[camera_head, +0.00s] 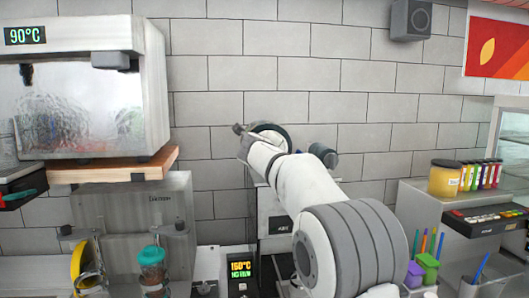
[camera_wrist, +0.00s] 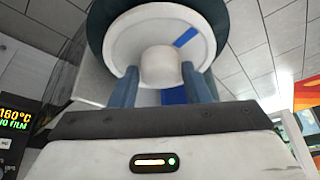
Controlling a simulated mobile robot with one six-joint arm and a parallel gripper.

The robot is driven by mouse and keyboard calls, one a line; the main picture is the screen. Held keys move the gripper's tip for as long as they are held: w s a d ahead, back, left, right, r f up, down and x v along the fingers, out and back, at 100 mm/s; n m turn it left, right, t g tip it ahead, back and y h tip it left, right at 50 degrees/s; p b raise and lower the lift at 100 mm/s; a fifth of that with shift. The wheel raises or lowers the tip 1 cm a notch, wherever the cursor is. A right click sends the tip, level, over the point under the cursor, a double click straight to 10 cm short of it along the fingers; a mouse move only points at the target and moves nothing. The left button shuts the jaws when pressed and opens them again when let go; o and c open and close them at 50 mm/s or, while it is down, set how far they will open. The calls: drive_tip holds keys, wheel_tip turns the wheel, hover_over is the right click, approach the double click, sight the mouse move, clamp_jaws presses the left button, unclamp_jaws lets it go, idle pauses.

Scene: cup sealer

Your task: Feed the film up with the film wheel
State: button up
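The film wheel (camera_wrist: 210,22), a white disc with a dark rim, a blue stripe and a round white hub (camera_wrist: 160,67), fills the top of the wrist view. My gripper (camera_wrist: 160,76) points at it, its two blue-grey fingers spread, one on each side of the hub. I cannot tell whether they touch it. In the head view, part of the wheel (camera_head: 270,128) shows above my white arm, at the top of the cup sealer (camera_head: 272,215). My arm hides much of the sealer. Its black display (camera_head: 240,275) reads NO FILM in green. I see no film strip clearly.
A steel machine showing 90°C (camera_head: 85,90) stands on a wooden shelf (camera_head: 120,170) at the left. A blue-lidded blender cup (camera_head: 152,265) is below. At the right are a yellow jar (camera_head: 444,178), small bottles and pen holders (camera_head: 428,265). The tiled wall is close behind.

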drive_tip(key=shift+o, duration=1.4)
drive_tip(key=shift+a+r, duration=0.1)
drive_tip(key=b+v, duration=0.2)
drive_tip(key=v, duration=0.6)
